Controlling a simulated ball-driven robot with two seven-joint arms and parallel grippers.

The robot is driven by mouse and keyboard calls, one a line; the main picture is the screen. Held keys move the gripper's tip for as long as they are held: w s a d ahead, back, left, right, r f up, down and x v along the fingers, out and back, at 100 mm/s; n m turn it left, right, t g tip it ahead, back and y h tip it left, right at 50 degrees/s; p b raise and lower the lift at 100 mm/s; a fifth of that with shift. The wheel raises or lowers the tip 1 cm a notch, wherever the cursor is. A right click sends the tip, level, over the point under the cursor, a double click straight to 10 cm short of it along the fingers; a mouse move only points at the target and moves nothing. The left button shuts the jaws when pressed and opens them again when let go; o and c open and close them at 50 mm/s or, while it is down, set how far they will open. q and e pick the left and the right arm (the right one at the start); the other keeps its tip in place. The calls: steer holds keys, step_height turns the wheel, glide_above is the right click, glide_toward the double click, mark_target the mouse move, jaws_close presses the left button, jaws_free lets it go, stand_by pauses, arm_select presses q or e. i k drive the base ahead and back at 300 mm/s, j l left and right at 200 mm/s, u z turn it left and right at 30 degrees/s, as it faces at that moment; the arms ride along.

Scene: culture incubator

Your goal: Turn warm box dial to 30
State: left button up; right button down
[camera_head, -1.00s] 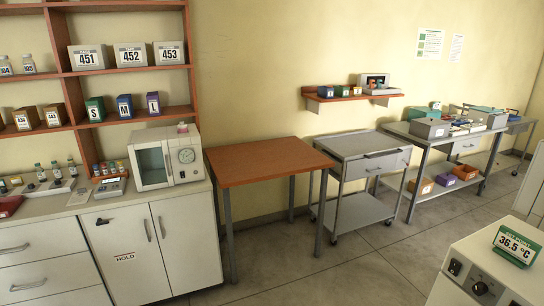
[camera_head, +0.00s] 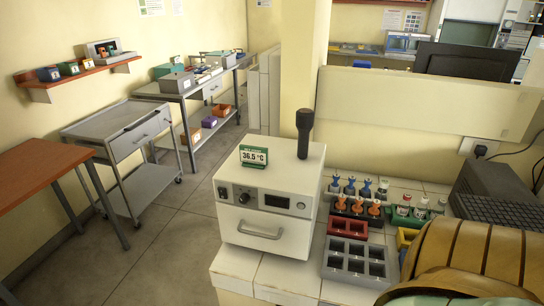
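A white box (camera_head: 268,205) stands on the tiled counter's near left end, its door with a bar handle facing me. Its front panel has a dark dial (camera_head: 243,198), a small knob and switch to the left, and a dark display (camera_head: 276,202). The dial's pointer and scale are too small to read. A green-edged sign (camera_head: 254,156) on top reads 36.5 °C. Whether this is the warm box, I cannot tell from any label. Neither gripper is in view.
A black torch-like object (camera_head: 304,133) stands on the box. A brown ribbed curved object (camera_head: 480,250) fills the lower right.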

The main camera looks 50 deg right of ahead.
mark_target(244, 198)
steer(key=z, duration=1.45)
